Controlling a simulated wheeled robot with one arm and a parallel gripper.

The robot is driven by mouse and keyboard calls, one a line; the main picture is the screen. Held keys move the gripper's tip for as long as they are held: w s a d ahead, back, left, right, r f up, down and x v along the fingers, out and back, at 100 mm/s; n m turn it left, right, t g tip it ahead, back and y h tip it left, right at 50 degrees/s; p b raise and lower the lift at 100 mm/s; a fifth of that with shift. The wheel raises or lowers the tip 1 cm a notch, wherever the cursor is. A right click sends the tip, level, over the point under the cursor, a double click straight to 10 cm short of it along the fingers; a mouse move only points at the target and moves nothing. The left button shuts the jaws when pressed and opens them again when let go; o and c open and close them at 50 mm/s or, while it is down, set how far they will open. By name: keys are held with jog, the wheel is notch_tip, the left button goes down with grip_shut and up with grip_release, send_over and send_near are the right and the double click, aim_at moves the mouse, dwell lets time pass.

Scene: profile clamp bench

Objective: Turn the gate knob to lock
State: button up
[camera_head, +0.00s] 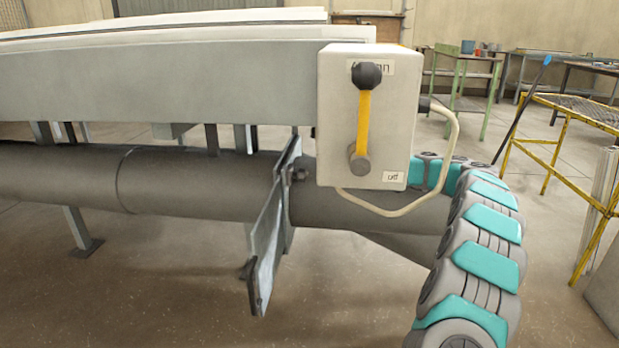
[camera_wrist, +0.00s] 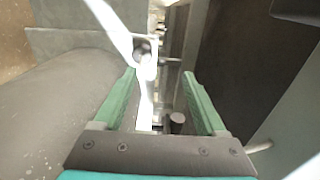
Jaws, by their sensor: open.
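In the head view a hinged metal plate (camera_head: 268,235) hangs beside the pipe, with a small dark round knob or bolt (camera_head: 299,175) near its top. I cannot tell for sure whether this is the gate knob. In the wrist view my gripper (camera_wrist: 159,73) is open, its two green fingers apart with nothing gripped. A round fitting (camera_wrist: 141,48) on a bright bar shows near the left fingertip. A short dark round stub (camera_wrist: 177,121) shows between the fingers, closer to the palm. In the head view my gripper is hidden behind the control box.
The pale control box (camera_head: 397,120) carries a yellow lever (camera_head: 363,120) with its black ball up at the upper label. A cable (camera_head: 395,213) loops under the box. A thick grey pipe (camera_head: 195,182) runs below the bench beam (camera_head: 170,80). A yellow-framed table (camera_head: 560,115) stands right.

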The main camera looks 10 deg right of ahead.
aim_at(300, 175)
jog(key=a+f, duration=0.1)
jog(key=a, duration=0.1)
jog(key=w+a+f, duration=0.1)
jog(key=a, duration=0.1)
jog(key=w+a+f, duration=0.1)
jog(key=a, duration=0.2)
jog(key=shift+w+a+f, duration=0.1)
jog(key=shift+w, duration=0.05)
grip_shut()
dwell(0.6)
